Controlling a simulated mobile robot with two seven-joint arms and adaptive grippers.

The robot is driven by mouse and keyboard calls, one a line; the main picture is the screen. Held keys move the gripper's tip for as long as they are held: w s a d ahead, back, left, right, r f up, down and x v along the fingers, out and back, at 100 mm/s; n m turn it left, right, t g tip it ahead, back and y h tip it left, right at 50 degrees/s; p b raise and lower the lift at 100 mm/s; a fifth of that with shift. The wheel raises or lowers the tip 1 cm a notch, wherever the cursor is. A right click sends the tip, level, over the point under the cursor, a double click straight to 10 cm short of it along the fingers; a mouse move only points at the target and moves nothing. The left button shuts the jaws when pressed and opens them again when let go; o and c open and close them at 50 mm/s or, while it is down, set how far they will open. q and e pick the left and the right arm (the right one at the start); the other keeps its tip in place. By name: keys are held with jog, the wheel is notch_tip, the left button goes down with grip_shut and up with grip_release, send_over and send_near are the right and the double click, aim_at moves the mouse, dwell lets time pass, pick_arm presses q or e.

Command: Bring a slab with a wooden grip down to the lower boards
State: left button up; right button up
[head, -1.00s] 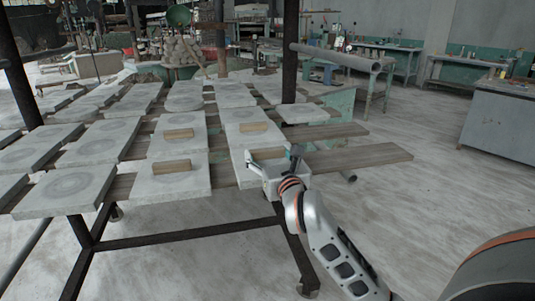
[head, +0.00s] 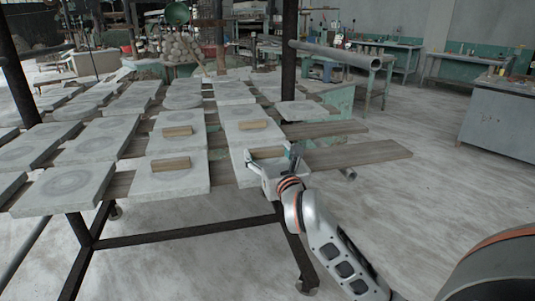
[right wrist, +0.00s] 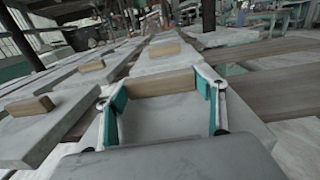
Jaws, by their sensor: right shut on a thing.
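Several pale grey slabs with wooden grips lie on the rack. The front right slab (head: 240,177) has a light wooden grip (head: 267,152). My right gripper (head: 273,158) is shut on this grip, with one finger at each end. The right wrist view shows the fingers at both ends of the grip (right wrist: 160,83), with the slab (right wrist: 165,118) beneath. The slab appears to rest on the boards. Dark wooden boards (head: 365,153) run under the slabs and stick out to the right. My left gripper is out of view.
Other gripped slabs lie left (head: 168,183) and behind (head: 243,138) the held one. A dark post (head: 289,50) rises behind the rack. A long pipe (head: 335,55) lies farther back. The right ends of the boards are bare, and the floor to the right is open.

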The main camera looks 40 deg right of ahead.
jog(key=shift+r, duration=0.2)
jog(key=o, duration=2.1)
jog(key=shift+c, duration=0.2)
jog(key=shift+f, duration=0.1)
jog(key=shift+f, duration=0.25)
jog(key=v, duration=1.2)
jog(key=shift+r, duration=0.25)
